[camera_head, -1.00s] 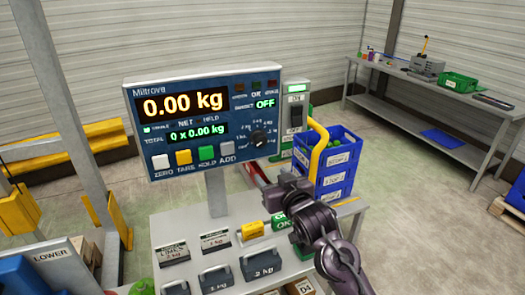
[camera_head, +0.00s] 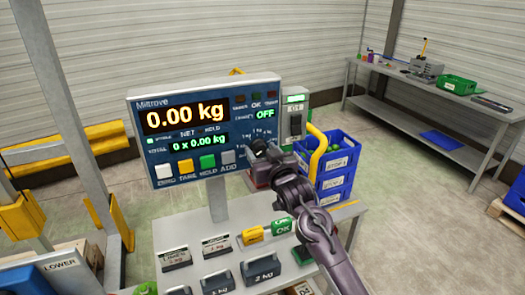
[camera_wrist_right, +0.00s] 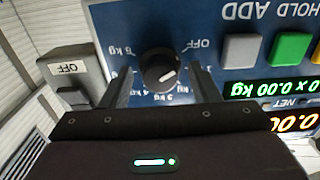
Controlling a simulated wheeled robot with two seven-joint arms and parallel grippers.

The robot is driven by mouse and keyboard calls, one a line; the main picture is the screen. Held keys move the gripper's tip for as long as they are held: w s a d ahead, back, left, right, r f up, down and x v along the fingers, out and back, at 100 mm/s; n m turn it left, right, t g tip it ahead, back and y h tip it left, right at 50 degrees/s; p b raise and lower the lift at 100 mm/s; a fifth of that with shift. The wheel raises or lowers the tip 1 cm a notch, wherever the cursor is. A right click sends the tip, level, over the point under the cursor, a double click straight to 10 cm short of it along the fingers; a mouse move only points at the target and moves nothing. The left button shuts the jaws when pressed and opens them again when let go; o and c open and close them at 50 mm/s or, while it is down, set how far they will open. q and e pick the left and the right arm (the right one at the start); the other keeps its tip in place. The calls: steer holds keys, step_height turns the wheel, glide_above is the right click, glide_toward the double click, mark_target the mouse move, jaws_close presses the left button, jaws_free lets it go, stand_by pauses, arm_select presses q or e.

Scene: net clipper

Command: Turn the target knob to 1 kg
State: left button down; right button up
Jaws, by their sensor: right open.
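The scale's display panel (camera_head: 205,130) reads 0.00 kg, with its target field showing a green OFF. The black round target knob (camera_wrist_right: 160,70) shows in the right wrist view, which sees the panel upside down. The knob has a white mark, and OFF and kg labels ring it. My right gripper (camera_head: 262,148) is at the panel's lower right and hides the knob in the head view. In the right wrist view the fingers of my right gripper (camera_wrist_right: 158,76) are open, one on each side of the knob, with gaps visible. My left gripper is not in view.
White, yellow, green and grey buttons (camera_head: 197,164) line the panel's bottom. A grey switch box (camera_head: 295,118) stands just right of the panel. Blue crates (camera_head: 333,170) stand behind my right arm. Dark weights (camera_head: 262,271) sit on the bench below.

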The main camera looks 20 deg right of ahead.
steer(key=shift+s+r, duration=0.1)
steer(key=c, duration=1)
steer(key=shift+m, duration=0.3)
steer(key=m+p, duration=0.1)
steer(key=m, duration=0.2)
steer(key=shift+r, duration=0.15)
steer(key=shift+m+p, duration=0.6)
steer(key=shift+m, duration=1.5)
